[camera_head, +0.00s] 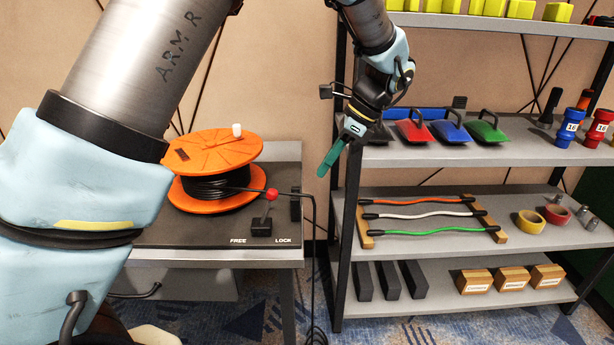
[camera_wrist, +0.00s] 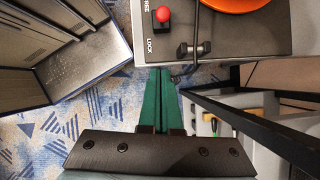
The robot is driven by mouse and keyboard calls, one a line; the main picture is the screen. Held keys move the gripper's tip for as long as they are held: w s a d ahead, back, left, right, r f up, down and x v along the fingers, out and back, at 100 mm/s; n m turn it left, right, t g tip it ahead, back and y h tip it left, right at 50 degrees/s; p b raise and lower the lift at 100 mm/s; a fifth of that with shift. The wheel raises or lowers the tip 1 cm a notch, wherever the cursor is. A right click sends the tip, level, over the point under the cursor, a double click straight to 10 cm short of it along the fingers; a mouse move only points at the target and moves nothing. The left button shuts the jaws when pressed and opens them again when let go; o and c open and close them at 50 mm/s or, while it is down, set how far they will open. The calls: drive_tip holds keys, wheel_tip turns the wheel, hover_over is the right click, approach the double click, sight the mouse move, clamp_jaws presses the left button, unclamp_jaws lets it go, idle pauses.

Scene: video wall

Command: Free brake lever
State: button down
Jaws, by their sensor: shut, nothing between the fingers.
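The brake lever has a red ball knob (camera_head: 271,194) on a short stem above a black base (camera_head: 262,226). It stands near the front of the table top and leans a little right, toward the LOCK label (camera_head: 283,240); the FREE label (camera_head: 238,240) is on the left. An orange cable reel (camera_head: 215,147) with black cable sits behind it. My gripper (camera_head: 322,174) is shut and empty, right of the lever and apart from it. In the wrist view, its green fingers (camera_wrist: 161,72) point toward the table edge, with the red knob (camera_wrist: 163,14) beyond them.
A black cable guide (camera_head: 295,204) stands at the table's right edge, with cable hanging down to the floor. The shelf rack (camera_head: 475,157) on the right holds coloured blocks, handled tools, cables and boxes. Its left post (camera_head: 347,230) is close to my gripper.

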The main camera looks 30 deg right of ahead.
drive_tip(key=p, duration=0.1)
approach(267, 209)
drive_tip(key=s+d+f, duration=0.2)
drive_tip(key=d+f, duration=0.1)
drive_tip(key=d, duration=0.1)
drive_tip(key=shift+w+a+f+p, duration=0.1)
drive_tip(key=shift+w+a+p, duration=0.45)
drive_tip(key=shift+a, duration=0.3)
drive_tip(key=shift+w+a+f+p, duration=0.1)
drive_tip(key=shift+w+a+p, duration=0.25)
drive_tip(key=shift+w+a, duration=0.4)
drive_tip(key=shift+s+a+r, duration=0.15)
drive_tip(key=shift+a, duration=0.05)
drive_tip(key=shift+a+r+h+p, duration=0.15)
drive_tip(key=shift+a+h+p, duration=0.05)
drive_tip(key=shift+h+p, duration=0.15)
